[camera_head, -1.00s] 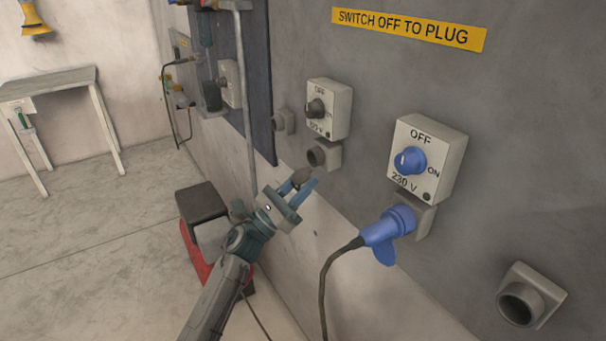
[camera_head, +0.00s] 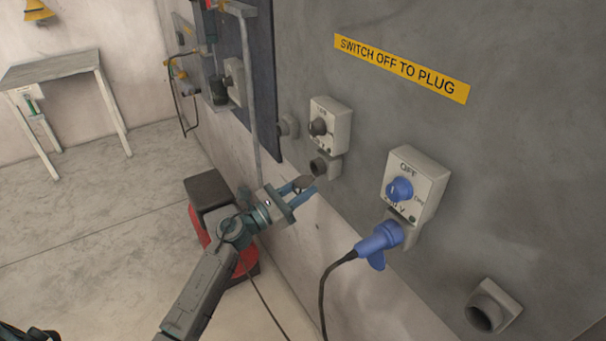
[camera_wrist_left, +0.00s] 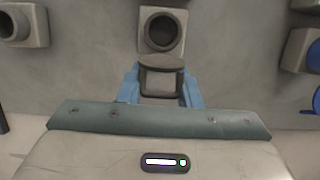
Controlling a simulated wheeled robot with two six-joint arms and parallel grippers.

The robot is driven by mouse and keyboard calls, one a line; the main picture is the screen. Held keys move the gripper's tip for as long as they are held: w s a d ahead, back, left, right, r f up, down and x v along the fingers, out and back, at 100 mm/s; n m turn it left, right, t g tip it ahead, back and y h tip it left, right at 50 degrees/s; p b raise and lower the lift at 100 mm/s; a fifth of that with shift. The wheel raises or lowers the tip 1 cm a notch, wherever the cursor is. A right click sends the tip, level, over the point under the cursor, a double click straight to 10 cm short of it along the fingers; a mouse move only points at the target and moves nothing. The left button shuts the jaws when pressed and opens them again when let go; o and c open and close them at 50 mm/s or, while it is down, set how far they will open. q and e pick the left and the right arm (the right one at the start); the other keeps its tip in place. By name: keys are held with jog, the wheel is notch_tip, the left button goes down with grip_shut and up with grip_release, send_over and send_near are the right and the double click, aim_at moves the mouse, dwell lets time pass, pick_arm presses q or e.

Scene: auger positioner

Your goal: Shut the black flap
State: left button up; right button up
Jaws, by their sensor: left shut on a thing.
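The black flap (camera_head: 304,184) is a small dark cap in front of the open round grey socket (camera_head: 325,168) under the smaller switch box. My left gripper (camera_head: 298,189) has its blue fingers on either side of it and is shut on it. In the left wrist view the flap (camera_wrist_left: 161,62) lies between the fingertips, just below the dark mouth of the socket (camera_wrist_left: 161,32), whose opening is uncovered. Whether the flap joins the socket at its lower edge cannot be told clearly.
A switch box with a dark knob (camera_head: 330,124) sits above the socket. To the right are a box with a blue knob (camera_head: 416,184) and a blue plug (camera_head: 379,240) with a hanging cable. A red and black box (camera_head: 209,190) stands on the floor beside my left arm.

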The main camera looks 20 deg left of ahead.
aim_at(307, 179)
pick_arm(q)
jog(key=g+y+p, duration=0.1)
jog(key=p, duration=0.3)
jog(key=r+g+y+p, duration=0.1)
jog(key=p, duration=0.2)
jog(key=r+g+y+p, duration=0.1)
jog(key=g+p, duration=0.1)
jog(key=p, duration=0.2)
jog(key=shift+s+a+r+p, duration=0.15)
jog(key=shift+s+a+p, duration=0.1)
jog(key=shift+p, duration=0.1)
jog(key=shift+r+g+y+p, duration=0.15)
jog(key=shift+g+y+p, duration=0.25)
jog(key=shift+g+y, duration=0.3)
jog(key=g+y, duration=0.1)
jog(key=r+g+y, duration=0.1)
jog(key=g, duration=0.1)
jog(key=g+y, duration=0.1)
jog(key=shift+w+d+r, duration=0.15)
jog(key=shift+w+r, duration=0.05)
jog(key=shift+r, duration=0.05)
jog(key=shift+w+d+r+g+y, duration=0.1)
jog(key=shift+r+g+y, duration=0.1)
jog(key=shift+g+y, duration=0.55)
jog(key=shift+w+d+r+g+y, duration=0.15)
jog(key=shift+g+y, duration=0.3)
jog(key=shift+g, duration=0.5)
jog(key=shift+s, duration=0.1)
jog(key=shift+a, duration=0.1)
jog(key=o, duration=1)
